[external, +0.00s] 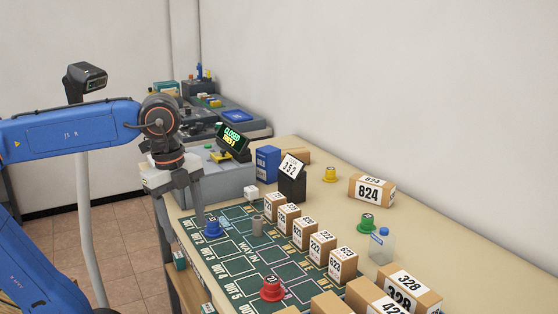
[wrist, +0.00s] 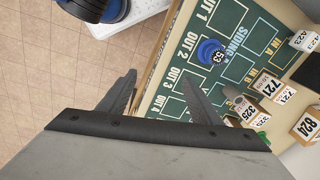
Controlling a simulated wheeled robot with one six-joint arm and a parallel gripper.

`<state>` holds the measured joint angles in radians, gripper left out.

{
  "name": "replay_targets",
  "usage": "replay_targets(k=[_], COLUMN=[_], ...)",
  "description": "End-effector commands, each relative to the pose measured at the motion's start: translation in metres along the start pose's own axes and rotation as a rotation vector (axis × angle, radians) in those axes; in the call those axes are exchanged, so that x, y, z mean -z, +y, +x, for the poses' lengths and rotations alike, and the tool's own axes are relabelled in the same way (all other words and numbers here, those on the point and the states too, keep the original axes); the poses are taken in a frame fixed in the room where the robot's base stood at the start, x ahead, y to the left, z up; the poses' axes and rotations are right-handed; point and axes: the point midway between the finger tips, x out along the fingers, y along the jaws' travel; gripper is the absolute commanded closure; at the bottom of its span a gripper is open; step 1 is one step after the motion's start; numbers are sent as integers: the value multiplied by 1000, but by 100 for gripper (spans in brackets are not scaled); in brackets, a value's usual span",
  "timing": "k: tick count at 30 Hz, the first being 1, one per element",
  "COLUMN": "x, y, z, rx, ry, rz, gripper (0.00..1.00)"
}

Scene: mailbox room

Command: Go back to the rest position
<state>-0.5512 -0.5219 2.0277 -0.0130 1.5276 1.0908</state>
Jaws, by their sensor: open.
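My gripper (external: 178,212) hangs at the left of the table in the external view, fingers pointing down, near the left edge of the green mat (external: 222,267). In the wrist view its two fingers (wrist: 158,95) are spread apart with nothing between them. A blue knobbed piece (external: 213,229) stands on the mat just right of the gripper, apart from it. The same blue piece, marked 53, also shows in the wrist view (wrist: 209,52), to the right of the fingers.
A row of numbered boxes (external: 323,244) lines the mat's right side. A red piece (external: 271,289) stands near the front, a green one (external: 367,222) and a clear bottle (external: 382,246) at the right. A black stand with card 352 (external: 292,180) and a display (external: 233,140) are behind.

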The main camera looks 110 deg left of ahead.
Motion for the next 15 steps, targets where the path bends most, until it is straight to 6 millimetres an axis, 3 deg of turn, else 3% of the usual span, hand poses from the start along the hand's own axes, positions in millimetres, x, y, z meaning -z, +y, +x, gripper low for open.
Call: replay_targets(k=[1, 6, 15], x=[2, 4, 14], y=[18, 68, 120], z=[11, 50, 122], rx=[9, 31, 41], ry=[13, 64, 179], rz=[-43, -242, -491], gripper=[42, 42, 42])
